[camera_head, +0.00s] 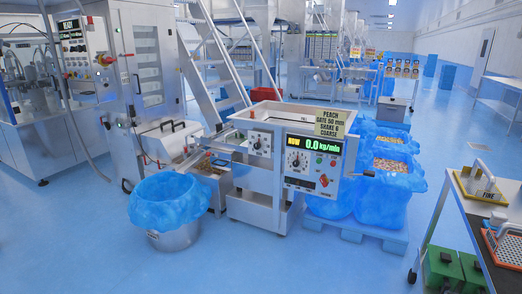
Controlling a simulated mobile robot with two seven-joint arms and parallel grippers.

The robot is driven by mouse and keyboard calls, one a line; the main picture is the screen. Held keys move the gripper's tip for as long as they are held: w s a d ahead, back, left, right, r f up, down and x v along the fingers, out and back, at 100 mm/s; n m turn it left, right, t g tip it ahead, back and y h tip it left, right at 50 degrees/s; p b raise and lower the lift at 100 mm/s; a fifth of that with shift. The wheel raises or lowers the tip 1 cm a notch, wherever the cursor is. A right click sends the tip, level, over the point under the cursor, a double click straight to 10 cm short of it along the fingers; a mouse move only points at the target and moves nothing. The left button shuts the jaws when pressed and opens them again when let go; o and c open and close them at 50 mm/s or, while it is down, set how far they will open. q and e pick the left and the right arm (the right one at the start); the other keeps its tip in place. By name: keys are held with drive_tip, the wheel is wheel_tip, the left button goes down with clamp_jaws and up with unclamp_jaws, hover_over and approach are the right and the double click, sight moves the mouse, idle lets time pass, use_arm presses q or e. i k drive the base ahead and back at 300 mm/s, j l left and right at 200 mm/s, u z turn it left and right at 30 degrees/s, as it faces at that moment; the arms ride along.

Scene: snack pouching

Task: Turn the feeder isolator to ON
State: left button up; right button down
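The feeder (262,175) is a steel machine in the middle of the head view. Its front panel has a lit display (315,144) reading "NOW 0.0 kg/min". Below the display are a round dial (297,161) and a small red rotary switch (324,181), which looks like the isolator. The switch's handle appears tilted, but its markings are too small to read. Another dial (259,143) sits on a plate to the left. Neither of my grippers is in view.
A blue-lined bin (172,238) stands front left of the feeder. Blue-lined crates (382,200) on a blue pallet stand close on its right. A cart (487,215) with screens is at the right edge. The floor in front of the feeder is clear.

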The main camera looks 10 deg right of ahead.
sight(324, 181)
drive_tip(key=i+l+z, duration=0.2)
drive_tip(key=i+z, duration=0.5)
drive_tip(key=i, duration=0.2)
drive_tip(key=i+z, duration=0.35)
drive_tip(key=i, duration=0.15)
drive_tip(key=i+l+u, duration=0.1)
drive_tip(key=i+u, duration=0.2)
drive_tip(key=i, duration=0.15)
drive_tip(key=i+l+u, duration=0.25)
drive_tip(key=i, duration=0.2)
drive_tip(key=i+l+u, duration=0.3)
drive_tip(key=i, duration=0.15)
